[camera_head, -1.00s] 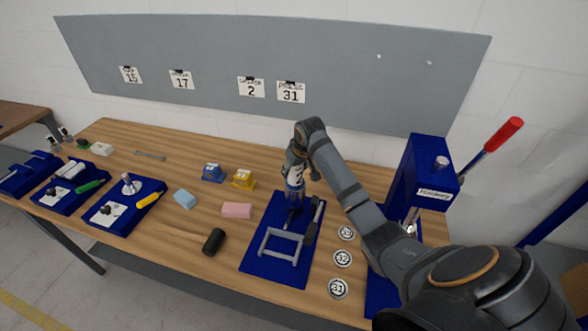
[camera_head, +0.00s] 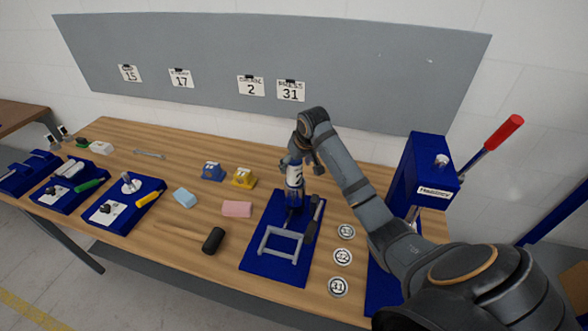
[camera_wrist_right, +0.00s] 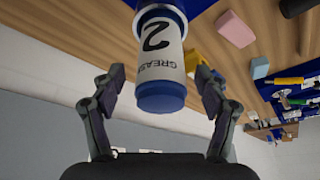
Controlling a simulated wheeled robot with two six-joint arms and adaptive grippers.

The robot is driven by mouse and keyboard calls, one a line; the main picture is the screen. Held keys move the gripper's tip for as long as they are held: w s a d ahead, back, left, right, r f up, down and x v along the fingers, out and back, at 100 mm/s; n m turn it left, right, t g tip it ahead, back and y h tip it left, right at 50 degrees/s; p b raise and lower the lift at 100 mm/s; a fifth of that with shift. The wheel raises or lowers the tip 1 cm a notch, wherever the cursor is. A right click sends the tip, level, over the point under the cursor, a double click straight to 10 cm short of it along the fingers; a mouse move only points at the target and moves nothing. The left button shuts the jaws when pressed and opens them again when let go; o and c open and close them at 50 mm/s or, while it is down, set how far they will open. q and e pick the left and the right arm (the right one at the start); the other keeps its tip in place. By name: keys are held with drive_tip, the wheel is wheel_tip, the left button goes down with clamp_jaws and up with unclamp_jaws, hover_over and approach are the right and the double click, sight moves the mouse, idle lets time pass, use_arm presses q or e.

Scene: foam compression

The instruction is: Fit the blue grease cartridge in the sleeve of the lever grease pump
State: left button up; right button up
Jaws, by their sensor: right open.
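The grease cartridge (camera_head: 294,177), white-labelled with a blue end, stands upright at the back of the blue board (camera_head: 278,271). In the right wrist view the cartridge (camera_wrist_right: 160,60) shows its "GREASE 2" label upside down and its blue end towards me. The lever grease pump (camera_head: 311,224) is on this board, with dark parts below the cartridge. How deep the cartridge sits in the sleeve cannot be told. My right gripper (camera_head: 304,158) is open at the cartridge's upper end; in the wrist view its fingers stand apart on either side of it. My left gripper is not in view.
A blue lever press (camera_head: 421,180) with a red handle stands at the right. Numbered round discs (camera_head: 342,257) lie beside the board. A black cylinder (camera_head: 213,240), a pink block (camera_head: 237,209) and a yellow block (camera_head: 243,178) are to the left. Bare wood lies between them.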

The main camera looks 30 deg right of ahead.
drive_tip(key=v, duration=0.8)
drive_tip(key=shift+r, duration=0.1)
idle(0.5)
